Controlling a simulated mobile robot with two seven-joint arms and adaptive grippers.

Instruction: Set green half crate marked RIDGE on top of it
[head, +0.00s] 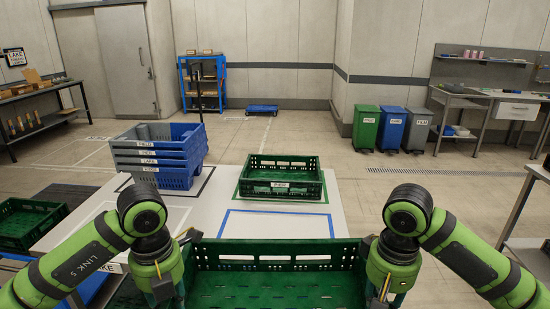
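A green crate (280,257) is close in front of me at the bottom of the head view. Its near part is cut off and no label on it shows. My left gripper (186,240) is at its left rim and my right gripper (370,242) is at its right rim. Both appear shut on the crate, though the fingertips are partly hidden. Another green crate (282,194) stands on the white surface beyond it, inside a green outline. Its white front label is too small to read surely.
A blue outlined area (280,211) on the white surface (190,235) is partly clear, between the two green crates. A stack of several blue labelled crates (155,160) stands at the left. Another green crate (28,222) is low at far left. Bins (391,128) stand far off.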

